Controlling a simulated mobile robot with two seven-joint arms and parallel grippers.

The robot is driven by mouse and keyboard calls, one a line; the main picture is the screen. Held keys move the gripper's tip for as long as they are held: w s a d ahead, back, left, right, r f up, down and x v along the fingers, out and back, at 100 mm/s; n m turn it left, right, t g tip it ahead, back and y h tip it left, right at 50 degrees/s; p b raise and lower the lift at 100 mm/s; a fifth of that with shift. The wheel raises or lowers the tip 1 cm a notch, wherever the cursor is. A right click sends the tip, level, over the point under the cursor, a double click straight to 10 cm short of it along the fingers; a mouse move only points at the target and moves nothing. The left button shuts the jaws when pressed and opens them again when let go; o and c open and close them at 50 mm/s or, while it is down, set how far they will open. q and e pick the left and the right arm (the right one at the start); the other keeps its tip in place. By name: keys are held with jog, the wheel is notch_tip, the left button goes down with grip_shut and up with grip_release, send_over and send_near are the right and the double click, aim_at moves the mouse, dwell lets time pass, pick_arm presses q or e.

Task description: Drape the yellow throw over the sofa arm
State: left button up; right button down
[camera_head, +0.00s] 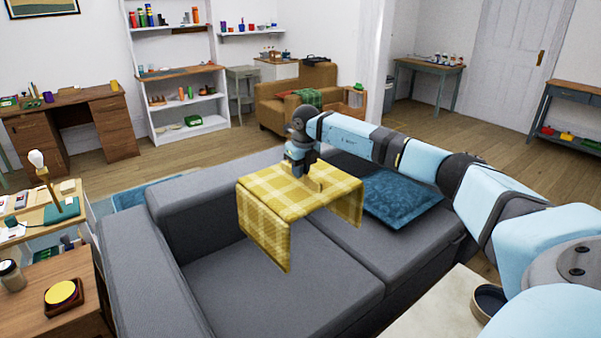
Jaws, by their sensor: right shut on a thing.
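The yellow plaid throw (266,198) hangs in the air above the grey sofa (275,290), with a flat top and its sides hanging down. My right gripper (303,176) is shut on the throw at its top, and the arm reaches in from the right. The sofa arm (145,270) is the raised grey side at the left, to the left of the throw and apart from it. Whether the throw's lower edge touches the seat cushions I cannot tell. My left gripper is not in view.
A blue cushion (397,198) lies on the sofa's right seat. A wooden side table (78,312) with a jar (11,275) and a yellow-topped round item stands left of the sofa arm. A brown armchair (270,107) stands behind. Wooden floor is free at the back.

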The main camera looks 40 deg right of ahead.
notch_tip(320, 180, up, 5)
jog(key=p, duration=0.2)
jog(key=shift+f+p, duration=0.15)
jog(key=shift+p, duration=0.25)
jog(key=shift+r, duration=0.3)
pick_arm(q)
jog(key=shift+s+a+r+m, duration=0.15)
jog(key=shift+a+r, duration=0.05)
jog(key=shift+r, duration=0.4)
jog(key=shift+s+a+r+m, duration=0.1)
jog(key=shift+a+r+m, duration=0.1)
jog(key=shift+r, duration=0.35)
pick_arm(e)
jog(key=shift+r, duration=0.15)
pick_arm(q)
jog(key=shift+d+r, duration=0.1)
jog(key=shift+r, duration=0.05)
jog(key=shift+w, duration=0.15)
pick_arm(e)
jog(key=shift+a, duration=0.15)
